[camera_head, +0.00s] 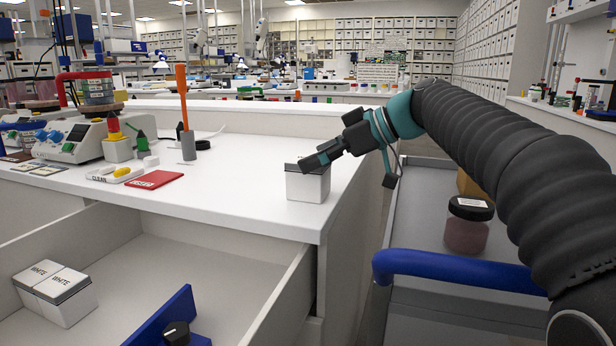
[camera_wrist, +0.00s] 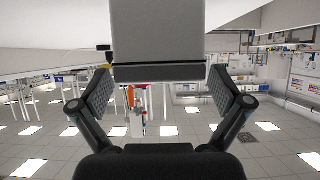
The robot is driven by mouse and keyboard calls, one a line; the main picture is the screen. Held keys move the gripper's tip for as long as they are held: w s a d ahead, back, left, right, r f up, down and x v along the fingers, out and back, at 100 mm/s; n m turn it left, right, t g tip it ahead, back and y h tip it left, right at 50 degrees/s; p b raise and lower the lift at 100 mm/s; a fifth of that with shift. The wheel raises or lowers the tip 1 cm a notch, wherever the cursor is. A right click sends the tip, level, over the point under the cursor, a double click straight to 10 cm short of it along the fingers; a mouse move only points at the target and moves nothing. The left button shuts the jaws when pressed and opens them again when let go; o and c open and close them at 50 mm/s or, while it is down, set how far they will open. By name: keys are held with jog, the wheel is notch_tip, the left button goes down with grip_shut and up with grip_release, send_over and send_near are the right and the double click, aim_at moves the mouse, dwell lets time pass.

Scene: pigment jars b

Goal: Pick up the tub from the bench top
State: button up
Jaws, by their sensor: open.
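The tub (camera_head: 308,186) is a small white box with a dark lid. It stands upright on the white bench top (camera_head: 240,207) near its right end. My gripper (camera_head: 318,158) is at the tub's upper part in the head view and hides part of its lid. In the wrist view, the tub (camera_wrist: 157,32) shows at the top, with its dark lid band below its pale body. My open fingers (camera_wrist: 160,70) are on either side of the lid end, with small gaps visible. The tub's far side is hidden.
An open drawer (camera_head: 205,248) below holds white tubs (camera_head: 58,293) labelled WHITE. A red card (camera_head: 155,180), an orange-handled tool (camera_head: 184,110) and instruments (camera_head: 75,137) are further left on the bench. A dark-lidded jar (camera_head: 466,228) stands in a grey tray (camera_head: 420,195) at right.

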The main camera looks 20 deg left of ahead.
jog(key=shift+s+a+f, duration=0.1)
jog(key=shift+a+f, duration=0.25)
jog(key=shift+a, duration=0.3)
jog(key=c, duration=1.3)
jog(key=shift+r, duration=0.15)
jog(key=shift+c, duration=0.2)
